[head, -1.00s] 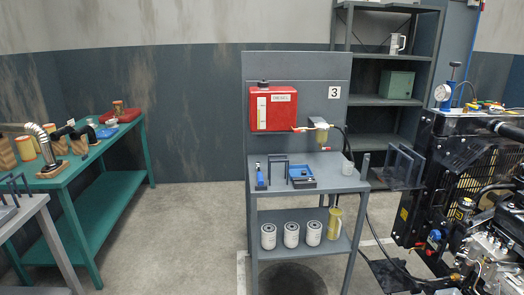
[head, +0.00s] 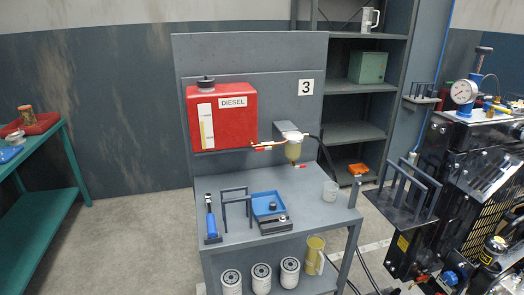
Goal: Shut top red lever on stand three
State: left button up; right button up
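Stand three (head: 255,55) is a grey bench with a back panel and a "3" plate (head: 305,87). A red diesel tank (head: 221,117) hangs on the panel. The top red lever (head: 263,149) is small and sits on the brass-coloured line at the tank's lower right. It looks roughly level, along the line. A second small red lever (head: 300,166) is lower, by the bottom of the filter bowl (head: 293,150). Neither of my grippers is in view, and nothing touches the levers.
The bench top holds a blue-handled tool (head: 211,220), a blue tray (head: 268,205) and a cup (head: 330,191). White filters (head: 261,278) stand on the lower shelf. An engine (head: 480,180) is close at right. A green table (head: 45,190) is at left, with open floor between.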

aim_at(269, 147)
jog(key=j+z, duration=0.15)
jog(key=z, duration=0.2)
jog(key=j+z, duration=0.2)
jog(key=z, duration=0.15)
jog(key=j+z, duration=0.15)
jog(key=z, duration=0.2)
jog(key=j+z, duration=0.15)
jog(key=j, duration=0.35)
jog(key=k+j+z, duration=0.2)
jog(key=j, duration=0.25)
jog(key=j+z, duration=0.15)
jog(key=j, duration=0.35)
jog(key=k+j+z, duration=0.15)
jog(key=j, duration=0.3)
jog(key=k+j+z, duration=0.15)
jog(key=j, duration=1.75)
